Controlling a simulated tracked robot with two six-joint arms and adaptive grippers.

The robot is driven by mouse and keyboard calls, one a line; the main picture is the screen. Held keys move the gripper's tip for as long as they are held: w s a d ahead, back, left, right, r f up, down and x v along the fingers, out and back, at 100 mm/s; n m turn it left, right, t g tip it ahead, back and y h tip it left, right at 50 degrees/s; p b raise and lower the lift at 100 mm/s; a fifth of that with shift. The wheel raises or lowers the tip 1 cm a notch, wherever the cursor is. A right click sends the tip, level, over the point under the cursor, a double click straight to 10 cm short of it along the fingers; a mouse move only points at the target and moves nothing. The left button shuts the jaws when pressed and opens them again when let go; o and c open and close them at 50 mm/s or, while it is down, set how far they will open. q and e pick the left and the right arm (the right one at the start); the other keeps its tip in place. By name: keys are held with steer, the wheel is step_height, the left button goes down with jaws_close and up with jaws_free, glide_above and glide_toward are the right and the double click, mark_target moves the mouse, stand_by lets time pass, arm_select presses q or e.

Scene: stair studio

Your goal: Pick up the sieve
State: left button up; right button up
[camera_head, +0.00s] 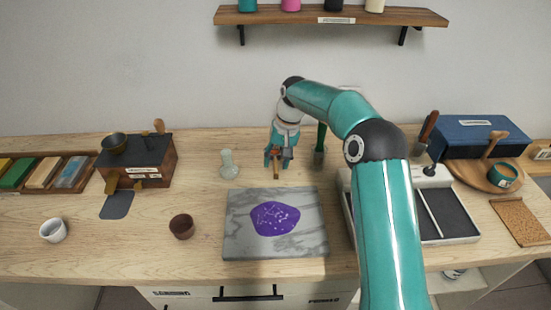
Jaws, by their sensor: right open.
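A dark, shallow round bowl (114,143) rests on top of the wooden box (142,174) at the left. It could be the sieve, but its mesh is too small to make out. My right gripper (278,160) is open over the back of the table, right of the pale glass flask and behind the marble slab. It is far to the right of the dark bowl. A small brown upright piece (276,170) shows between or just behind its fingers; I cannot tell whether they touch it. My left gripper is not in view.
The marble slab (235,240) bears a purple patch (275,218). A glass flask (228,164), a brown cup (182,227) and a white cup (53,231) stand to its left. A blue box (482,136) stands at the right. A wall shelf (290,17) is above.

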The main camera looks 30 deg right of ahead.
steer(key=shift+w+a+f, duration=0.1)
steer(key=shift+f, duration=0.5)
jaws_close()
steer(key=shift+r, duration=0.2)
